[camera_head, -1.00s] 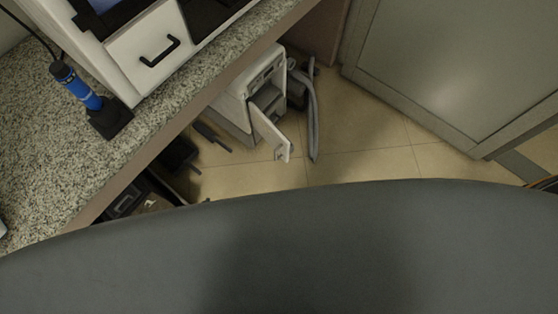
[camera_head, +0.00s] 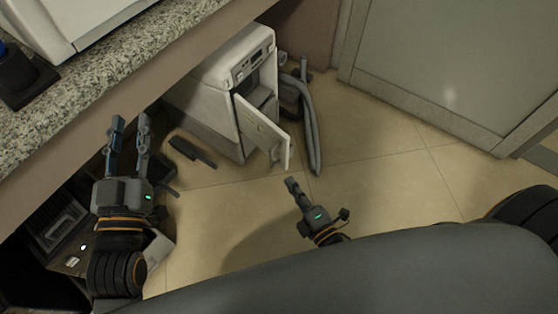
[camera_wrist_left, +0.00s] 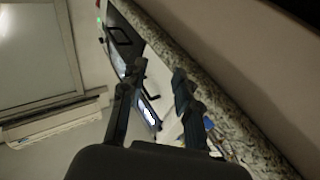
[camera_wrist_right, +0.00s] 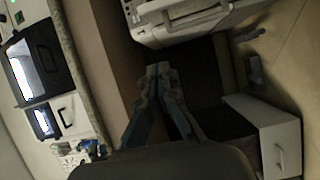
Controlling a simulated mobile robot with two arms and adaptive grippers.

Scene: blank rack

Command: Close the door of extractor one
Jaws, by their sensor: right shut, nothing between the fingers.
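The extractor (camera_head: 205,95) is a white boxy machine on the floor under the counter, in the upper middle of the head view. Its door (camera_head: 262,132) stands open, swung out towards the front right. My right gripper (camera_head: 291,183) is shut and empty, in front of the door's lower outer edge and apart from it in the picture; its closed fingertips (camera_wrist_right: 158,70) show in the right wrist view. My left gripper (camera_head: 130,120) is open and empty, left of the extractor near the counter's edge; its spread fingers (camera_wrist_left: 155,78) show in the left wrist view.
The granite counter (camera_head: 130,50) overhangs the extractor from the left. Grey hoses (camera_head: 308,115) lie right of the door. A large grey cabinet (camera_head: 440,60) stands at upper right. A dark object (camera_head: 192,152) lies near the extractor's front. The tiled floor (camera_head: 390,170) is clear at right.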

